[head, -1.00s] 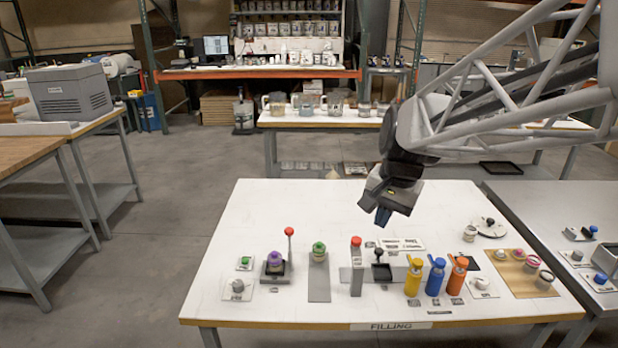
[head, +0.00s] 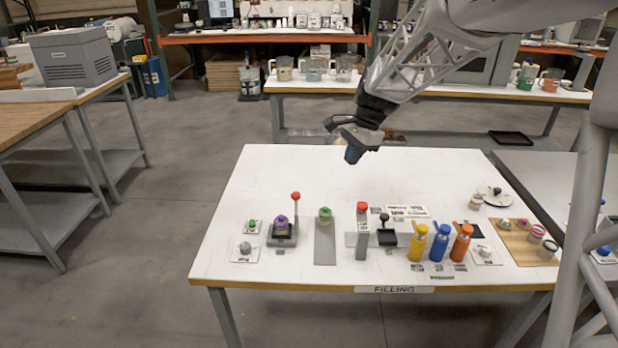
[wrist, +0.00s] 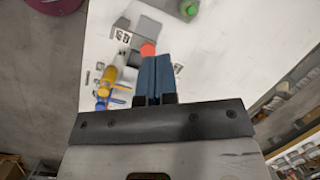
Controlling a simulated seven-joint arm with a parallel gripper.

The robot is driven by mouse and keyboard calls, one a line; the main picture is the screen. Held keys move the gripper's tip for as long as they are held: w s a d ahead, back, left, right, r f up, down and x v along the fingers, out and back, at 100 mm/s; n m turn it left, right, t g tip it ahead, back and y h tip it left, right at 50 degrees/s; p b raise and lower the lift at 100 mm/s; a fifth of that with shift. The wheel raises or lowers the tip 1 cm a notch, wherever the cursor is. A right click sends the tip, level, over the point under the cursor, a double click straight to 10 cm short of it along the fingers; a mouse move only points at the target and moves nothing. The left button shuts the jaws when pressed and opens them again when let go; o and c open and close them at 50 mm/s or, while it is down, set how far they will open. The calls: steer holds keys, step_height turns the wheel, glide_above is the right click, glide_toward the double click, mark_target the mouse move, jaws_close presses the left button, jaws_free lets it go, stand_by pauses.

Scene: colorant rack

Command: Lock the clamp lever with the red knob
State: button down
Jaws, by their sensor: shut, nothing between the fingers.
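The clamp lever (head: 294,213) stands upright with a red knob (head: 295,195) on top, at the right of a dark clamp base (head: 283,239). A jar with a purple lid (head: 282,220) sits in that base. My gripper (head: 354,156) is shut and empty, held above the back part of the white table, to the right of the lever and apart from it. In the wrist view its blue fingers (wrist: 155,80) are together. A red top (wrist: 148,49) shows just beyond the fingertips; it looks like that of the grey post, not the lever knob.
A grey post with a red top (head: 362,207) stands right of a green-lidded jar (head: 324,215). Yellow (head: 418,243), blue (head: 440,243) and orange (head: 462,242) bottles stand further right. The white table's (head: 255,180) back left is clear.

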steer(key=w+a+f+m+g+y, duration=0.1)
steer(key=w+a+f+m, duration=0.2)
steer(key=w+a+f, duration=0.2)
steer(key=w+f, duration=0.3)
steer(key=w, duration=0.4)
steer(key=shift+w+f+m, duration=0.35)
steer(key=shift+f+m, duration=0.05)
glide_toward(296, 204)
steer(key=w+d+f, duration=0.4)
steer(key=f, duration=0.1)
steer(key=shift+s+a, duration=0.25)
steer(key=shift+a, duration=0.45)
steer(key=shift+s+a, duration=0.25)
steer(key=shift+a, duration=0.4)
steer(key=shift+s+a, duration=0.25)
steer(key=shift+a, duration=0.45)
